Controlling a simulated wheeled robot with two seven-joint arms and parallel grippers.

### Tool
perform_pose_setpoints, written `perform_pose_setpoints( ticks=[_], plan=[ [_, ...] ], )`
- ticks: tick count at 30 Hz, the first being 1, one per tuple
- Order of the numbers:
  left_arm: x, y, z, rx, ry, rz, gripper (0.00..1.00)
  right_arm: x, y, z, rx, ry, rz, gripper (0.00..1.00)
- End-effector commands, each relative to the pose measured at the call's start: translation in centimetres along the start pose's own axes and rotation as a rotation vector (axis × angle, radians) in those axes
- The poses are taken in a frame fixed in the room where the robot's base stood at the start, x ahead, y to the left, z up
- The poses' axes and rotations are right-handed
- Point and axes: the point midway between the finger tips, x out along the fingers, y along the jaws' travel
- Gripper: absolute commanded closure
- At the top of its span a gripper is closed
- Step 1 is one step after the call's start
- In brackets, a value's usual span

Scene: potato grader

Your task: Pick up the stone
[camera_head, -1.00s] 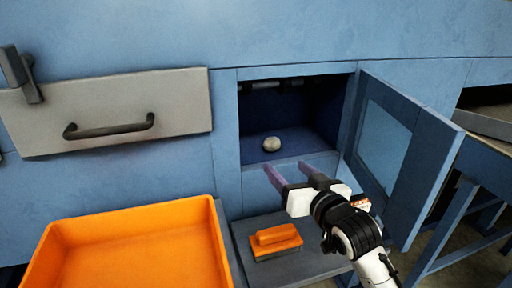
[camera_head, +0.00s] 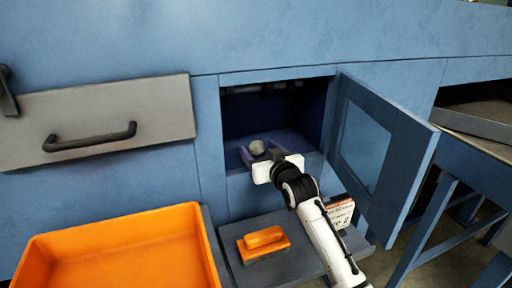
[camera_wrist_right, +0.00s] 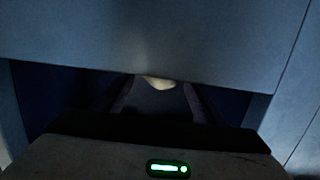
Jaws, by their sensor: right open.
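The stone (camera_head: 257,147) is a small, roundish grey lump on the floor of the open blue compartment (camera_head: 232,174). My right gripper (camera_head: 258,155) reaches into the opening from the front right. Its two purple fingers are apart, one to each side of the stone in the head view; I cannot tell how deep they reach around it. In the right wrist view the stone (camera_wrist_right: 158,83) shows as a pale patch between the dark fingers, partly hidden by the compartment's upper edge. My left gripper is not in view.
The compartment's blue door (camera_head: 378,150) stands open to the right of my right arm. Below are a grey shelf (camera_head: 305,262) with an orange brush (camera_head: 264,242) and an orange bin (camera_head: 215,262). A grey panel with a black handle (camera_head: 90,140) is at left.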

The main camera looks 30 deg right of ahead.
Motion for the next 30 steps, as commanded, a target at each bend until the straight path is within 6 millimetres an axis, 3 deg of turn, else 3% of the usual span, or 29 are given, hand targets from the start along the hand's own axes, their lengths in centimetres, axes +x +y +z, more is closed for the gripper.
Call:
perform_pose_setpoints(
  ticks=[9, 18, 25, 30],
  plan=[
    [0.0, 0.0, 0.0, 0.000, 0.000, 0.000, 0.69, 0.6, 0.0, 0.0, 0.000, 0.000, -0.001, 0.36],
    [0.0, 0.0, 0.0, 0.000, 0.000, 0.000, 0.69, 0.6, 0.0, -0.1, 0.000, 0.002, -0.001, 0.82],
    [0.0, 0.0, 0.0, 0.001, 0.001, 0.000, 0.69, 0.6, 0.0, -0.2, 0.000, 0.003, -0.001, 0.82],
    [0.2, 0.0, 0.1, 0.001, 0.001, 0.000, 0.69, 0.3, 0.0, -2.4, 0.000, 0.007, -0.001, 0.82]
  ],
)
